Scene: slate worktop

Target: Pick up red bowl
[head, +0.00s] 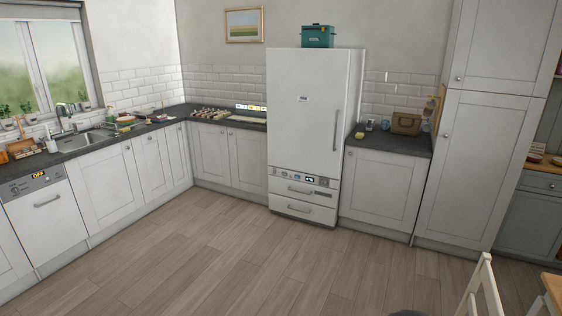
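A small reddish, bowl-like thing (535,158) sits on the wooden top of the grey dresser at the far right. It is too small to tell surely whether it is the red bowl. Another small item with some red (126,118) lies on the slate worktop (88,148) just right of the sink. Its shape is unclear too. My gripper is not in view, so its distance from these things does not show.
The wooden floor (200,262) is clear in the middle. A pale chair (487,285) and a wooden table edge (553,287) stand at lower right. A tall white fridge (312,120) stands at the back, with a brown box (406,124) on the worktop beside it.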

